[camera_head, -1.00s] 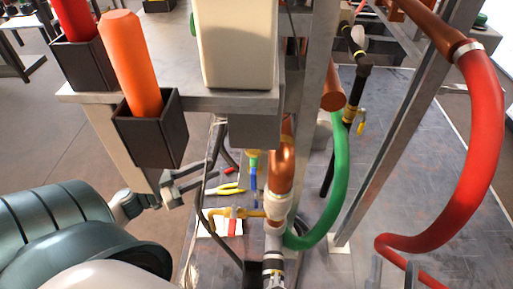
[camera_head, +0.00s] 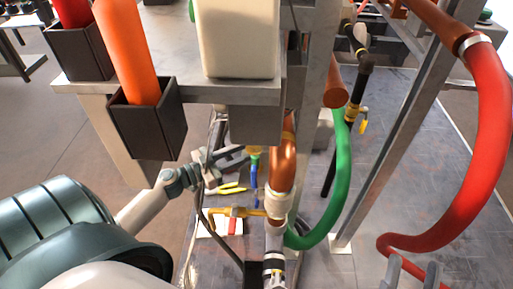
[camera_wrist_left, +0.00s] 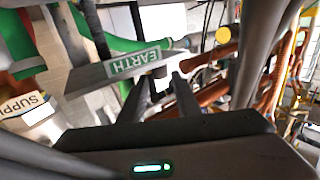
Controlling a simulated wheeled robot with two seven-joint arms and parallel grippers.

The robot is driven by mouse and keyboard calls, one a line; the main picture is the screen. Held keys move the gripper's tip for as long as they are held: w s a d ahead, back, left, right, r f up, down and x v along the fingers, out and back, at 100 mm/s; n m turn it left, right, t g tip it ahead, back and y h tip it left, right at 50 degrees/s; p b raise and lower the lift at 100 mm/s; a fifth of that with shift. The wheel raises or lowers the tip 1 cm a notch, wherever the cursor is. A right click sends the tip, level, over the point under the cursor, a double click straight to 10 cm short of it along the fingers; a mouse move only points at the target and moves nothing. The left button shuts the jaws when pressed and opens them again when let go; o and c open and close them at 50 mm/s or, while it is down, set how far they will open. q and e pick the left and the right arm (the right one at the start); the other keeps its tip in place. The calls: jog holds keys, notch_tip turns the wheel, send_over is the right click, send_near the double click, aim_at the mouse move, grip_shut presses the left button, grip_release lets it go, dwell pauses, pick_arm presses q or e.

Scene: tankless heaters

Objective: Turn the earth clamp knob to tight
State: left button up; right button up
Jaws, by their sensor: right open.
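The green and white EARTH label (camera_wrist_left: 136,62) sits on a grey bar in the left wrist view. A small dark knob-like part (camera_wrist_left: 160,76) shows just under the label's right end; I take it for the earth clamp knob. My left gripper (camera_wrist_left: 162,84) has its two dark fingers apart, one on each side of that part; contact cannot be told. In the head view my left gripper (camera_head: 226,160) is under the shelf edge, left of the copper pipe, and the knob cannot be made out.
A grey shelf (camera_head: 205,92) with dark holders carrying orange and red things overhangs my left gripper. A copper pipe (camera_head: 283,165), green hose (camera_head: 338,190) and metal posts stand to its right. A red hose (camera_head: 487,130) curves near my right gripper. Yellow-handled pliers (camera_head: 232,187) lie below.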

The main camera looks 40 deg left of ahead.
pick_arm(q)
jog(key=shift+x, duration=2.55)
grip_shut()
